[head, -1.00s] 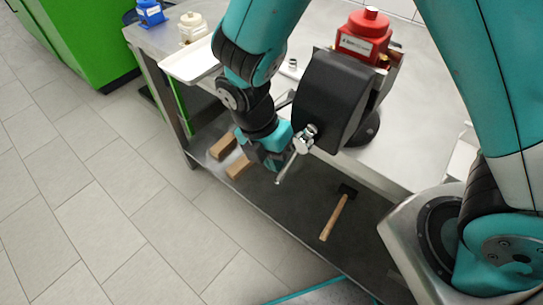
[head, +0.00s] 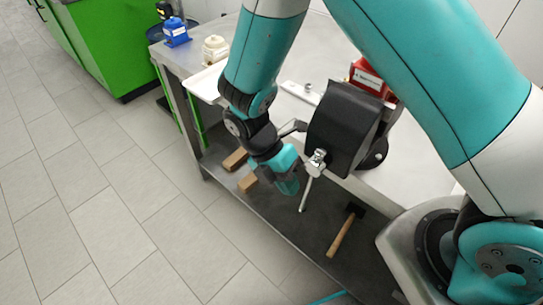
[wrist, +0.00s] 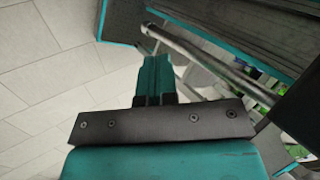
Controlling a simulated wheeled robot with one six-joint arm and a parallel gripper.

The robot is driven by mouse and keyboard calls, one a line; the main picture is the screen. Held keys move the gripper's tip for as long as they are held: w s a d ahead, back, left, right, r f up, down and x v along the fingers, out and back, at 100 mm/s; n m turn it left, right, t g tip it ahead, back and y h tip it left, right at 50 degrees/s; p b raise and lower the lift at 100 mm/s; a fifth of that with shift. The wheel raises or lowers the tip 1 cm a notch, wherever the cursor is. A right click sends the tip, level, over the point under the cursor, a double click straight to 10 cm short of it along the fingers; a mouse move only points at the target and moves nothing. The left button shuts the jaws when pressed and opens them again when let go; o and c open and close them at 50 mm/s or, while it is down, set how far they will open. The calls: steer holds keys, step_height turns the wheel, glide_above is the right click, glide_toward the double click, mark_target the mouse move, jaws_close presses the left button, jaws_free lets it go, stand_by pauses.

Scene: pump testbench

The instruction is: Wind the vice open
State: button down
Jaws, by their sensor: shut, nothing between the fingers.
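The black vice (head: 343,128) is fixed at the front edge of the steel bench, with a red pump part (head: 366,76) at its far side. Its silver handle bar (head: 306,193) hangs down from the screw head (head: 318,158), slightly tilted. My gripper (head: 288,184) is left of the handle bar, pointing down, apart from it in the head view. In the wrist view my gripper (wrist: 154,62) shows its fingers together with nothing between them. A metal bar (wrist: 190,52) runs diagonally behind the fingers there. The vice's jaws are mostly hidden behind its body.
The lower shelf (head: 280,225) carries a hammer (head: 346,230) and wooden blocks (head: 236,158). A white tray (head: 207,84), a cream pump (head: 214,48) and a blue pump (head: 176,32) are on the bench's left. Open floor lies in front.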

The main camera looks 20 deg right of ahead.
steer(key=a+b+v, duration=0.1)
steer(key=v, duration=1.1)
steer(key=s+d+r+m+t+y, duration=0.2)
steer(key=s+r+m+y, duration=0.2)
steer(key=s+r+m, duration=0.3)
steer(key=s+d+r+m+t+y, duration=0.2)
steer(key=s+r+m, duration=0.4)
steer(key=m, duration=0.5)
steer(key=shift+s+d+r+m+t+y, duration=0.3)
steer(key=shift+r+t+y, duration=0.4)
steer(key=shift+r+y, duration=0.4)
steer(key=shift+f, duration=0.15)
